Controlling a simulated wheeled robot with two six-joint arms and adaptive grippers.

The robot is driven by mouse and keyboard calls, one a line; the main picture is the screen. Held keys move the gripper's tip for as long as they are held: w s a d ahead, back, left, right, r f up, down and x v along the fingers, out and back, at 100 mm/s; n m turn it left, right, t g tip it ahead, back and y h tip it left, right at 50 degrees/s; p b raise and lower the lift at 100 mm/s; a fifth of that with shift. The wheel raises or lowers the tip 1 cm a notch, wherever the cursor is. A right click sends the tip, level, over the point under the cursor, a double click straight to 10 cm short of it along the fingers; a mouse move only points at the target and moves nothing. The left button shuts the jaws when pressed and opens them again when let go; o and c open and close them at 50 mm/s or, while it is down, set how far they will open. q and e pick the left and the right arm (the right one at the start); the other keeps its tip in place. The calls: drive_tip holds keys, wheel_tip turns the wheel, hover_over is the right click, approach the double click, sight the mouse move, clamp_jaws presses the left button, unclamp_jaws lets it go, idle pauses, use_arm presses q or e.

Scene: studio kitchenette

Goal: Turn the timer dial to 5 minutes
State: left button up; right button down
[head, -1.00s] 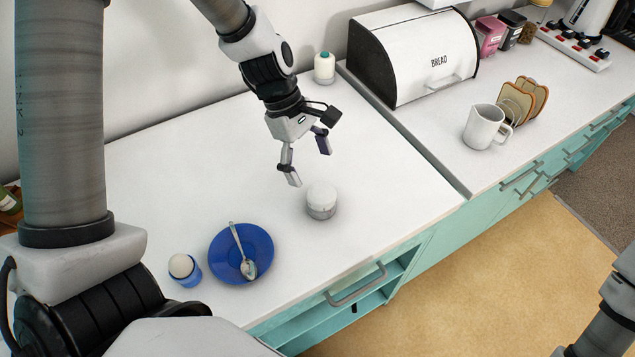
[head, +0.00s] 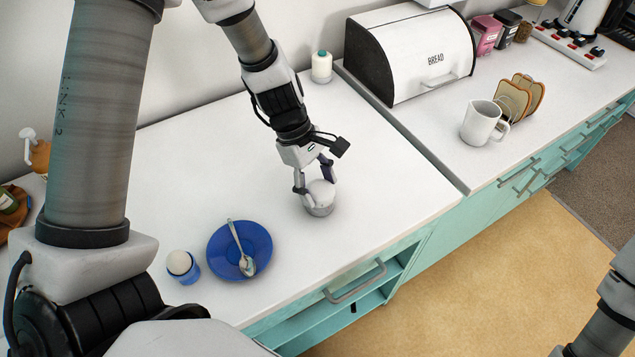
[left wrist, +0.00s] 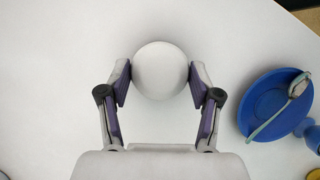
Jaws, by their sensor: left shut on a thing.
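The timer (head: 320,203) is a small round piece with a white domed top and a greyish lower band. It stands upright on the white counter, right of the blue plate. My left gripper (head: 314,184) reaches down over it and is shut on its domed top, one finger on each side. In the left wrist view the round white top of the timer (left wrist: 161,70) sits between the two fingertips of the left gripper (left wrist: 160,80). No dial marks can be read. My right gripper is not in view; only part of my right arm shows at the lower right.
A blue plate (head: 216,259) with a spoon (head: 240,245) and an egg in a blue cup (head: 184,267) stand left of the timer. The counter around the timer is clear.

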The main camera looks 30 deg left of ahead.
use_arm(q)
drive_tip(key=shift+r, duration=0.1)
drive_tip(key=shift+f, duration=0.2)
drive_tip(key=o, duration=0.9)
drive_tip(key=shift+o, duration=1.2)
drive_tip(key=shift+w, duration=0.15)
drive_tip(key=v, duration=1.2)
